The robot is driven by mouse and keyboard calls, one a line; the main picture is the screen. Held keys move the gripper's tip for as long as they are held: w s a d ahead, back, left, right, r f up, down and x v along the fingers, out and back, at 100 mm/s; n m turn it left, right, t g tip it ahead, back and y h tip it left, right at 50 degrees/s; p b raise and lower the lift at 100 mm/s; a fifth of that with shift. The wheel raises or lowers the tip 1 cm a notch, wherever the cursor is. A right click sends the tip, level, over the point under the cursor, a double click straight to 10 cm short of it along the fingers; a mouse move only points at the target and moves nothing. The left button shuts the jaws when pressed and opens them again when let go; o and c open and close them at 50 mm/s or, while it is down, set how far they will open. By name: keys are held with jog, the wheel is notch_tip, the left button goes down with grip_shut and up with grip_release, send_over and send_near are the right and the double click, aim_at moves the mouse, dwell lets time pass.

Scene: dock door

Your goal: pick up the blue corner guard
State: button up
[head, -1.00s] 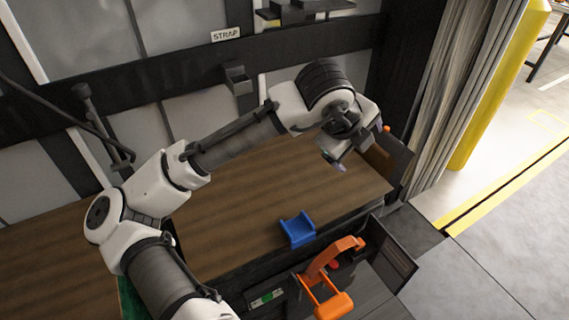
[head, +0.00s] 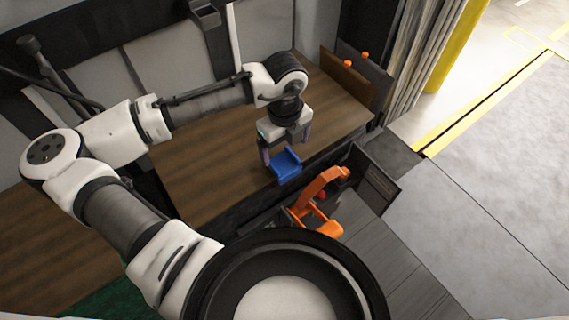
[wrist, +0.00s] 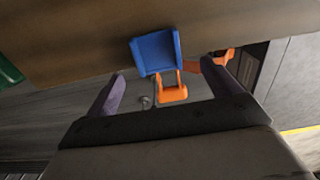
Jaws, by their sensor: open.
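The blue corner guard (head: 285,165) lies at the front edge of the brown wooden surface in the head view. In the wrist view the blue corner guard (wrist: 156,53) shows ahead of the fingertips, between them and a little left of centre. My gripper (head: 284,152) points down at the guard in the head view, with a finger to either side of it in the picture. My gripper (wrist: 160,82) has its fingers wide apart in the wrist view, with nothing held. I cannot tell how much height separates the fingertips from the guard.
An orange handled device (head: 322,200) stands just in front of the surface, close to the guard. The wooden surface (head: 215,150) is bare to the left. Upright panels with orange knobs (head: 350,72) stand at its far right end. Grey floor (head: 480,190) lies open at right.

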jog(key=f, duration=0.5)
jog(key=shift+s+p, duration=0.2)
jog(key=shift+p, duration=0.15)
jog(key=shift+r, duration=0.1)
jog(key=c, duration=1.1)
